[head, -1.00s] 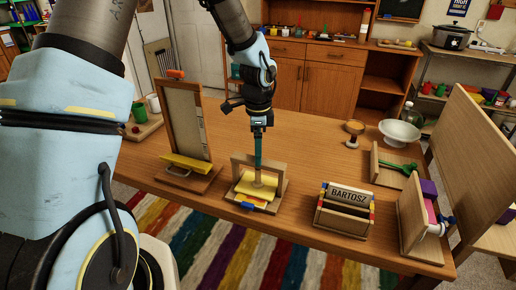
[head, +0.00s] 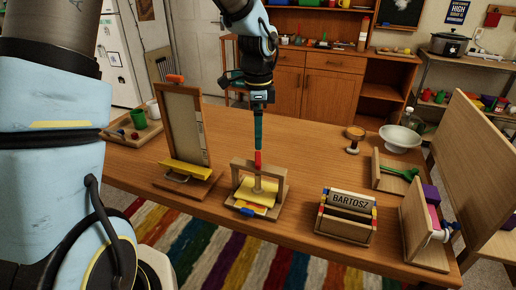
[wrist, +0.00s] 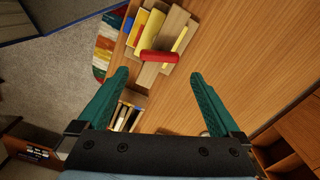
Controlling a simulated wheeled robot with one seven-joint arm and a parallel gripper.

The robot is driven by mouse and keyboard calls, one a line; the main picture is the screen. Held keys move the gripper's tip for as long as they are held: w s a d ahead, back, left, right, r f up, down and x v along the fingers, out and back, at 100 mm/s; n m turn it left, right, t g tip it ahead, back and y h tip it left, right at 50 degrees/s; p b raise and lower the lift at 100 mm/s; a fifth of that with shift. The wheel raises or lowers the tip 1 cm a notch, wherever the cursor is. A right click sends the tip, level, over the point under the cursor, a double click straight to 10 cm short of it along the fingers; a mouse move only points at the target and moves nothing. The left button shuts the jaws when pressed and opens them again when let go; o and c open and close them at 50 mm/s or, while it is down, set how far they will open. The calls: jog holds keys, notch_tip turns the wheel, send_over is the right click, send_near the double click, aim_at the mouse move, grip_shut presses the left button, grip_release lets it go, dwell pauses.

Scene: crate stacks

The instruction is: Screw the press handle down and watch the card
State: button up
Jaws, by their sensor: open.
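The press (head: 238,172) is a small wooden frame on a base near the table's front edge. Its red handle (head: 258,158) sits on top of the screw at the crossbar. A yellow piece (head: 252,203) lies in the press under the screw, with a blue part (head: 246,211) at the front; I cannot tell which part is the card. My gripper (head: 258,146) points down just above the red handle. In the wrist view my gripper (wrist: 158,77) is open and empty, with the red handle (wrist: 158,56) lying crosswise beyond its fingertips.
A framed upright board (head: 183,125) stands left of the press. A rack marked BARTOSZ (head: 345,228) stands to the right. Further right are a white bowl (head: 400,138), a wooden stand with a green tool (head: 400,172) and a tall panel. Table behind the press is clear.

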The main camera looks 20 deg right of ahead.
jog(key=shift+r, duration=1.6)
